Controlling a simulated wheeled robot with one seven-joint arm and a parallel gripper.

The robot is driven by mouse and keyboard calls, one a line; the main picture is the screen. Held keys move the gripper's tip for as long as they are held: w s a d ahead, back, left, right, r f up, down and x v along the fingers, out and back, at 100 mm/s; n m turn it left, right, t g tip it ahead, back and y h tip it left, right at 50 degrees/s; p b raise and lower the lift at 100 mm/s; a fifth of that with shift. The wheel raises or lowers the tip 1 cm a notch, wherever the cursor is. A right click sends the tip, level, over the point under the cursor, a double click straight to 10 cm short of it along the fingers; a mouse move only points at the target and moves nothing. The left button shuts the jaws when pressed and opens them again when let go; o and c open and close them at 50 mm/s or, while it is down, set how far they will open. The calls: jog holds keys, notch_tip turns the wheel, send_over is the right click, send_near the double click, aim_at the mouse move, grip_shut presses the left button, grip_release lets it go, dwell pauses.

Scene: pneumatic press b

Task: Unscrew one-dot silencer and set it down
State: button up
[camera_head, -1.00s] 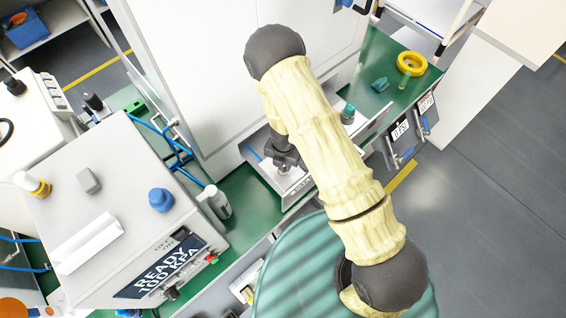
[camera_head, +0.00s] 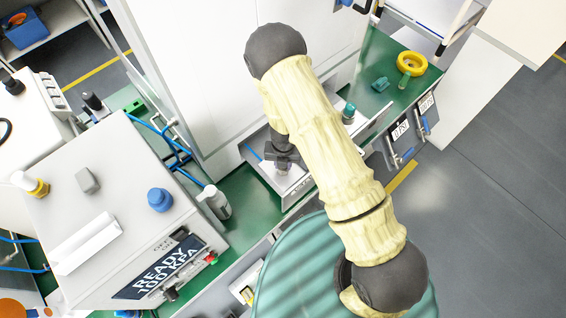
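My gripper (camera_head: 283,165) is a dark shape beside my arm, low over the light metal tray (camera_head: 262,170) in front of the tall white cabinet. A small grey, shiny piece shows at its fingertips, but my gripper and arm hide most of it. I cannot tell whether the fingers are closed on it, nor see any dot mark. A small teal-topped cylinder (camera_head: 348,112) stands behind my arm at the tray's right side. Whether it is a silencer cannot be told.
The control box (camera_head: 165,270) reading "READY 100 KPA" stands at left. A grey bottle (camera_head: 215,200) stands beside it. A yellow ring (camera_head: 411,64) and a green piece (camera_head: 380,84) lie on the green bench at right. Blue hoses run behind the box.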

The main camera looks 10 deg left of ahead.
jog(key=shift+n, duration=0.7)
jog(key=shift+n, duration=0.8)
jog(key=shift+n+b, duration=0.4)
jog(key=shift+n, duration=0.5)
jog(key=shift+n, duration=0.9)
jog(key=o, duration=0.7)
jog(key=shift+o, duration=0.2)
